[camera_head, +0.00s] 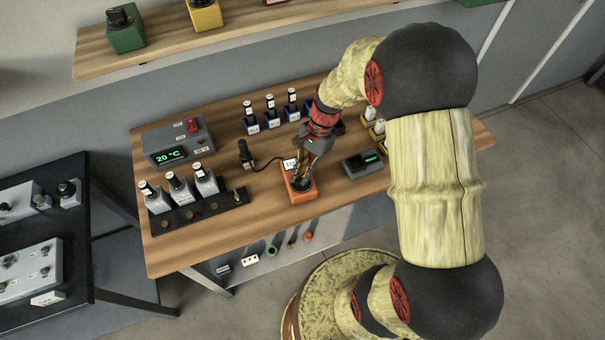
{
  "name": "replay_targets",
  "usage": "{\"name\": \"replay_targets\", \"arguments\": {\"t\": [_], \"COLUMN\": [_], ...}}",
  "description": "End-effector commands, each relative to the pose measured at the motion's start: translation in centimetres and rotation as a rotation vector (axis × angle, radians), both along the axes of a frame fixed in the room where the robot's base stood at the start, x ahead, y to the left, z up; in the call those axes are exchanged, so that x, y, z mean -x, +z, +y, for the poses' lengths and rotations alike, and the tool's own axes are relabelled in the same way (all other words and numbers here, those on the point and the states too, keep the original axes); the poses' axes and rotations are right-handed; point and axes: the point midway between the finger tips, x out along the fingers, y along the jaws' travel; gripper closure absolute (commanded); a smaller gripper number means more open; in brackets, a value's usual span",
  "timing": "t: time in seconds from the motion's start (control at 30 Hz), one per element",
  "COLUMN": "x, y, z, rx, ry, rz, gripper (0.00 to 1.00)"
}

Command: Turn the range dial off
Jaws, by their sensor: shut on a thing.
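An orange box (303,198) stands on the wooden bench near its front middle. A dark round dial (301,186) is on its top, which I take for the range dial. A small white label (290,164) stands at the box's back edge. My gripper (302,177) reaches down from the upper right onto the dial. Its fingers are shut on the dial and hide part of it. The dial's pointer and markings are too small and covered to read.
A grey unit (178,142) reading 20 °C and a black rack (198,212) with several bottles stand at the left. A small black device (245,155) with a cable stands left of the orange box. A dark-grey display box (364,164) stands close to its right.

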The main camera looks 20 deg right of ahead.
Motion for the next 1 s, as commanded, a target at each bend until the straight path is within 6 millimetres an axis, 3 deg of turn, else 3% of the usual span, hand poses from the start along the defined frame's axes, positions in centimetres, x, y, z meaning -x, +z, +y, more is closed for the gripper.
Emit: {"name": "replay_targets", "arguments": {"t": [0.27,0.77,1.0], "x": [-0.11,-0.3,-0.29], "y": [0.16,0.17,0.03], "z": [0.06,0.26,0.23], "rx": [0.0,-0.001,0.0], "ry": [0.099,0.522,0.541], "rz": [0.002,0.002,0.0], "gripper": [1.0,1.0,1.0]}}
